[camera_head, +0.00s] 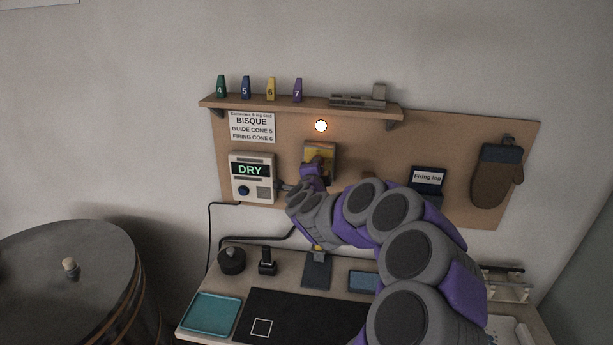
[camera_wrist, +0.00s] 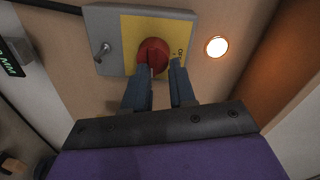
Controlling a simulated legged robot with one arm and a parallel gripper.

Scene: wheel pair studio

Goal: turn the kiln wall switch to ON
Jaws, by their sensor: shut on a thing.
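The kiln wall switch is a grey box with a yellow plate (camera_head: 327,149) on the pegboard, partly hidden behind my gripper in the head view. In the wrist view the box (camera_wrist: 107,22) shows closely, with a round red knob (camera_wrist: 153,52) on its yellow face. My gripper (camera_wrist: 161,67) is shut on the red knob, one blue-grey finger on each side. In the head view my gripper (camera_head: 311,168) covers the lower part of the switch. Small dark marks show beside the right finger, but I cannot read the knob's setting. A round lamp (camera_head: 321,126) glows above the switch.
A controller (camera_head: 252,178) reading DRY hangs left of the switch. A shelf (camera_head: 300,106) with numbered cones is above. A firing log (camera_head: 427,178) and a mitt (camera_head: 497,175) hang to the right. The bench below holds a teal tray (camera_head: 210,314). A large round kiln (camera_head: 60,290) stands left.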

